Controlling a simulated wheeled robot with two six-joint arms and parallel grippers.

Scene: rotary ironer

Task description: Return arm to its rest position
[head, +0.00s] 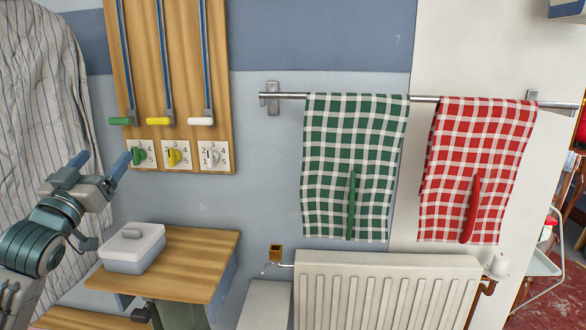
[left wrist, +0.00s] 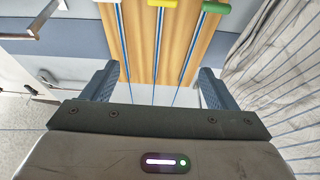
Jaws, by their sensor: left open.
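My left gripper (head: 100,167) is in the head view at the left, its two blue fingers apart and nothing between them. It is in front of the left side of the wooden board, close to the green dial (head: 138,156). In the left wrist view my left gripper (left wrist: 158,85) shows its fingers spread, with the wooden board (left wrist: 165,50) beyond them. My right gripper is in neither view.
The board carries green, yellow and white handles (head: 201,121) and numbered dials. A lidded white box (head: 132,248) sits on a wooden table (head: 198,268) below. Green (head: 352,165) and red (head: 477,165) checked towels hang on a rail above a radiator (head: 385,290). A striped cloth (head: 40,100) hangs at left.

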